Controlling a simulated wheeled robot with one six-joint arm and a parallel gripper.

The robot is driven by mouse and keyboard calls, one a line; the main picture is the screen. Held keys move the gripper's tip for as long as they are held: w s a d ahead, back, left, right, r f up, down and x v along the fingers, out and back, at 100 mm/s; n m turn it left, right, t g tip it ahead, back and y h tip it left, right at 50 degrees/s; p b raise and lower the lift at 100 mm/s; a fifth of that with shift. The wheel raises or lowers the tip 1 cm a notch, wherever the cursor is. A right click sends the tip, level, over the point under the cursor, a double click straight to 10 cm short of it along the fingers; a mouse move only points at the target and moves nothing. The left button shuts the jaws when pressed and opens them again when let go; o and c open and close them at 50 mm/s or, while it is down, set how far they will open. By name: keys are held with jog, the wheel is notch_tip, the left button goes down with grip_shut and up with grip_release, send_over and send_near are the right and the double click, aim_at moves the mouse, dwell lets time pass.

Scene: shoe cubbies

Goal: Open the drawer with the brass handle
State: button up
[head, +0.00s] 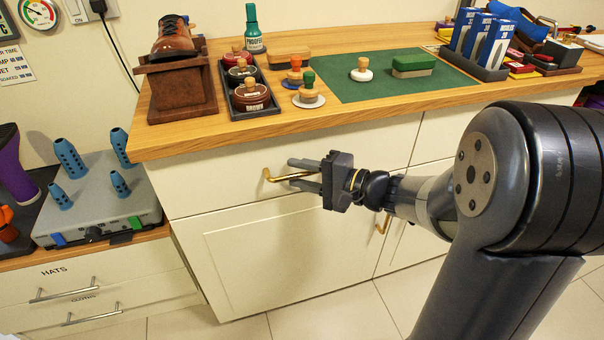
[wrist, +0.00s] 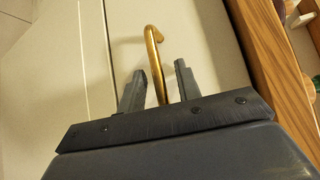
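The drawer (head: 205,182) has a white front under the wooden counter and looks closed. Its brass handle (head: 269,177) is a horizontal bar; the right part is hidden behind my gripper. My gripper (head: 291,173) reaches in from the right, with one finger above the bar and one below. In the wrist view, the brass handle (wrist: 152,45) runs between the two fingers of my gripper (wrist: 159,69). A gap shows on each side of the bar, so the fingers are open around it and not clamped.
A cabinet door (head: 285,250) lies below the drawer, with another brass handle (head: 382,226) at its right. The counter (head: 180,139) above holds shoe-care items. Lower drawers with silver handles (head: 64,294) stand at left. The tiled floor (head: 345,310) in front is clear.

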jog(key=shift+c, duration=0.5)
grip_shut()
